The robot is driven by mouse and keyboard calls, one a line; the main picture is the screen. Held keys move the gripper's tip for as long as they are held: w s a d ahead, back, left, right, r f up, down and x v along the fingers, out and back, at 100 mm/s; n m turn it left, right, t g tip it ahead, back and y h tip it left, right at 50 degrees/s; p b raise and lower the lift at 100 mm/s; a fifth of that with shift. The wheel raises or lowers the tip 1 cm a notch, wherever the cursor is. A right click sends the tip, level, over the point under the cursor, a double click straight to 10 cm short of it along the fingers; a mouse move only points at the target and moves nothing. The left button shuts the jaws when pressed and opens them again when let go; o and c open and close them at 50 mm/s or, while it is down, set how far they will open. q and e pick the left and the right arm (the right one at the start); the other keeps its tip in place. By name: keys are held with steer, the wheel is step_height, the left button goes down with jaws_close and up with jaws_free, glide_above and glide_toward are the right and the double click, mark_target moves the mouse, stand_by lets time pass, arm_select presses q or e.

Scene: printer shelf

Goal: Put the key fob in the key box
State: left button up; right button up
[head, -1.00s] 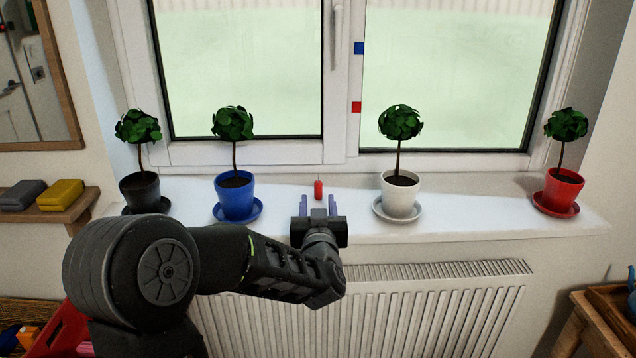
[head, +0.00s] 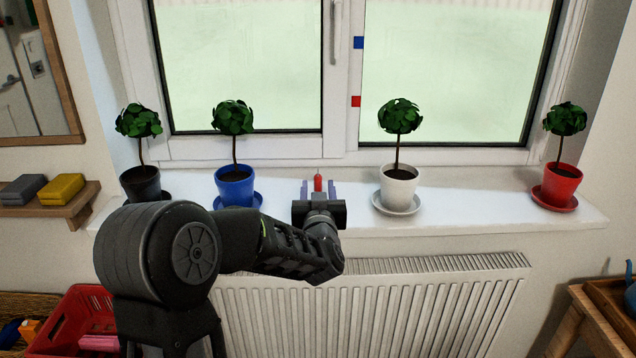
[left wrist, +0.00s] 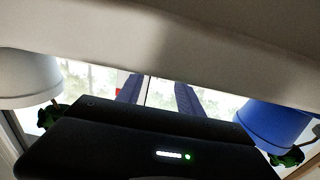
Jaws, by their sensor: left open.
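A small upright red object (head: 318,181) with a thin dark tip stands on the white window sill; it may be the key fob, but it is too small to be sure. My left gripper (head: 317,189) reaches over the sill's front edge. Its two bluish fingers are open, one to each side of the red object in the head view; I cannot tell if they touch it. The left wrist view is upside down and shows the same open fingers (left wrist: 158,95); the red object is not clear there. I cannot identify a key box. My right gripper is not in view.
On the sill (head: 470,205) a blue pot (head: 236,188) stands left of my gripper and a white pot (head: 397,188) right. A black pot (head: 141,184) and a red pot (head: 560,186) stand further out. A radiator (head: 430,300) is below. A red crate (head: 62,318) is lower left.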

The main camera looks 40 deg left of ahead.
mark_target(318, 179)
arm_select(q)
steer(key=x, duration=0.4)
steer(key=shift+f, duration=0.1)
steer(key=shift+d, duration=0.1)
stand_by(0.3)
jaws_close()
stand_by(0.5)
